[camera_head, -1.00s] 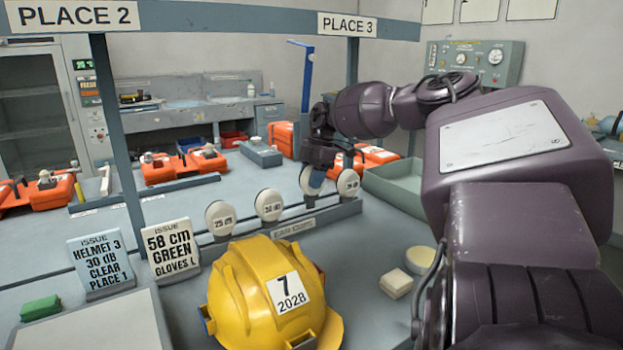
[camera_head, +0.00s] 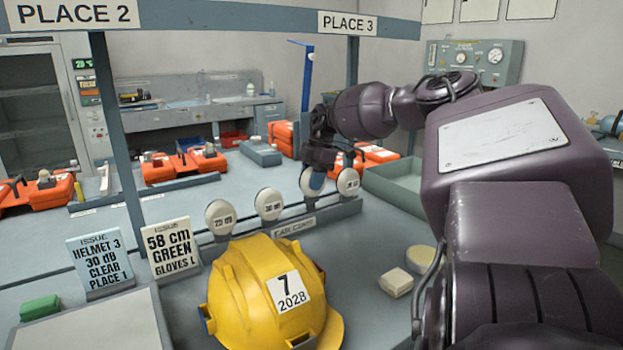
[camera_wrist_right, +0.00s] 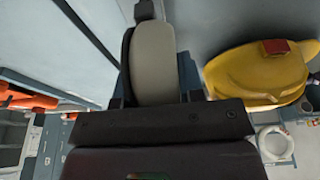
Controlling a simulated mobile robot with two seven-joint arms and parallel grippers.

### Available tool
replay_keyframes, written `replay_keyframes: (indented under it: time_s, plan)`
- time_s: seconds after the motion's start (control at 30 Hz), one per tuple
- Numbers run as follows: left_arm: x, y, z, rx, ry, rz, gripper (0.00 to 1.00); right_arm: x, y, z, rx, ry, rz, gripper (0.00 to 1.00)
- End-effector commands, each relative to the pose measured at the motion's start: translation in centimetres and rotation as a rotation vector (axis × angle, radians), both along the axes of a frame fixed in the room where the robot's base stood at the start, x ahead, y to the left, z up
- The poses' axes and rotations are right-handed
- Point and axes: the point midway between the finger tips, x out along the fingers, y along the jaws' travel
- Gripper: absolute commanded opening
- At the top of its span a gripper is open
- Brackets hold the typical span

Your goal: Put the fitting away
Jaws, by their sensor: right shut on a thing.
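My right gripper (camera_head: 318,160) is shut on a pale oval ear cup with a blue side (camera_head: 311,182), at the ear cup rack (camera_head: 338,211). In the right wrist view the cup (camera_wrist_right: 154,62) stands between the dark fingers, its pale face to the camera. I cannot tell whether the cup rests in the rack or hangs just above it. Another ear cup (camera_head: 347,182) stands just right of it; two more, one at the left end (camera_head: 220,217) and one in the middle (camera_head: 269,204), stand to the left. My left gripper is out of view.
A yellow helmet (camera_head: 240,290) marked 7 sits in front of the rack. Issue cards (camera_head: 170,250) stand at left. A green-grey tray (camera_head: 395,185) lies right of the rack. A cream block (camera_head: 396,283) and round pad (camera_head: 420,259) lie near my arm. Orange cases (camera_head: 185,167) stand behind.

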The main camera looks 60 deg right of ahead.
Motion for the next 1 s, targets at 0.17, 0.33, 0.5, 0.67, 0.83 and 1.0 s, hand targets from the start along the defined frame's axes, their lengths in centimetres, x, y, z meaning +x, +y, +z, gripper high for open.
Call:
replay_keyframes:
  time_s: [0.17, 0.33, 0.5, 0.67, 0.83, 1.0]
  plan:
    - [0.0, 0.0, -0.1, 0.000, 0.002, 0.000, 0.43, 0.0, 0.0, -0.4, 0.000, 0.000, 0.000, 0.15]
    - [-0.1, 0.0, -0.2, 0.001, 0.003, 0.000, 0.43, 0.0, 0.0, -0.7, 0.000, 0.000, 0.000, 0.15]
    - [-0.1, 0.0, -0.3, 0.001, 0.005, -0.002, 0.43, 0.0, 0.0, -1.1, 0.000, -0.001, 0.000, 0.15]
    - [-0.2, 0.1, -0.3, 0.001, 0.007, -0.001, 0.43, 0.0, 0.0, -1.4, 0.000, -0.001, 0.000, 0.15]
    - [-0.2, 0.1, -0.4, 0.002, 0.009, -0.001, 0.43, 0.0, 0.0, -1.7, 0.000, 0.000, 0.000, 0.15]
    - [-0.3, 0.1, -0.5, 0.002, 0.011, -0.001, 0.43, 0.0, 0.0, -2.1, 0.000, 0.000, 0.000, 0.15]
